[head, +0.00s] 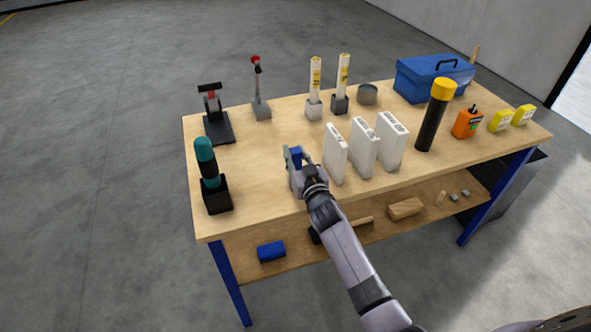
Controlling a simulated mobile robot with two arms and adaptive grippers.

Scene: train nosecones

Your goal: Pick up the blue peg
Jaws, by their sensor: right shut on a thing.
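My right gripper (293,164) is over the front middle of the workbench, left of the white boxes. It is shut on a small blue piece, the blue peg (296,154), which shows between the fingers. The gripper hides most of the peg, and I cannot tell whether the peg touches the bench top. My left gripper is not in view.
Three white boxes (364,147) stand just right of the gripper. A teal-topped tool (206,162) in a black holder stands at the left front corner. Behind are a red-knobbed lever (257,80) and a blue toolbox (425,80). The wooden top (262,145) is clear between.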

